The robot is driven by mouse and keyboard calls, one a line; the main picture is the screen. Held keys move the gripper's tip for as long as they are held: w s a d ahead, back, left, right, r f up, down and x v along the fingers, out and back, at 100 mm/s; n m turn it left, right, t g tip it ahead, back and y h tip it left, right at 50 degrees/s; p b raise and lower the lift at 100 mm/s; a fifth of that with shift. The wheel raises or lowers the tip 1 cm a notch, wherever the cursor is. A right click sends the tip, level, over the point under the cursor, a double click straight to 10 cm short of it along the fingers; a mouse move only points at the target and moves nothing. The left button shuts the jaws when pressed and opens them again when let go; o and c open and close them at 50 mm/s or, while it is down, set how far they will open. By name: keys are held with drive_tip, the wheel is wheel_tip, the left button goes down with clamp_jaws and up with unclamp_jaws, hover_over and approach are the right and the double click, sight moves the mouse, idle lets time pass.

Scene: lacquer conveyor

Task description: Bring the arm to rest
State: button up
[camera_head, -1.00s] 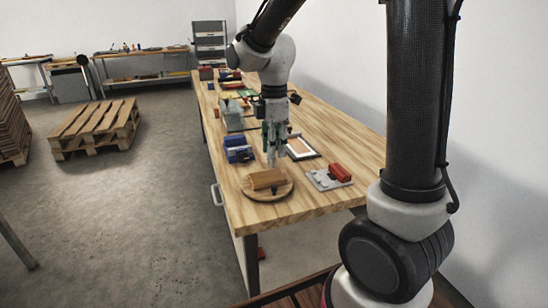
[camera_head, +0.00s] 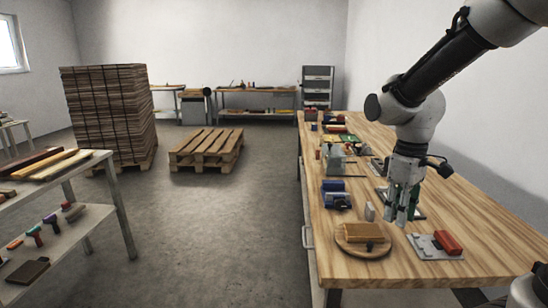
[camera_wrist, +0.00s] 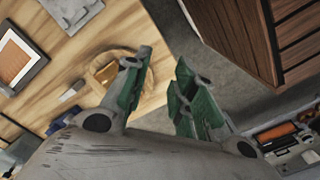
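My gripper (camera_head: 402,207) hangs from my arm above the wooden workbench (camera_head: 480,240) in the head view, pointing down. It is just behind and right of a round wooden board (camera_head: 350,247) that bears a tan block (camera_head: 362,231). In the wrist view my gripper (camera_wrist: 163,75) has its two green-padded fingers apart with nothing between them. The round board (camera_wrist: 130,52) with the block also shows there, partly hidden behind one finger.
A grey plate with a red block (camera_head: 447,242) lies right of the board. A blue item (camera_head: 335,198) and a grey-green bin (camera_head: 334,162) stand behind it. A pallet (camera_head: 207,148), a board stack (camera_head: 108,110) and a shelf table (camera_head: 75,205) stand left. Open floor lies between.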

drive_tip(key=s+d+r+m+t, duration=0.2)
drive_tip(key=s+d+r+m, duration=0.1)
drive_tip(key=s, duration=0.3)
drive_tip(key=s+d+r+m+t, duration=0.2)
drive_tip(key=s+d+r+m, duration=0.2)
drive_tip(key=s, duration=0.3)
drive_tip(key=shift+r+m+t, duration=0.3)
drive_tip(key=shift+r+t, duration=0.1)
drive_tip(key=shift+r, duration=0.25)
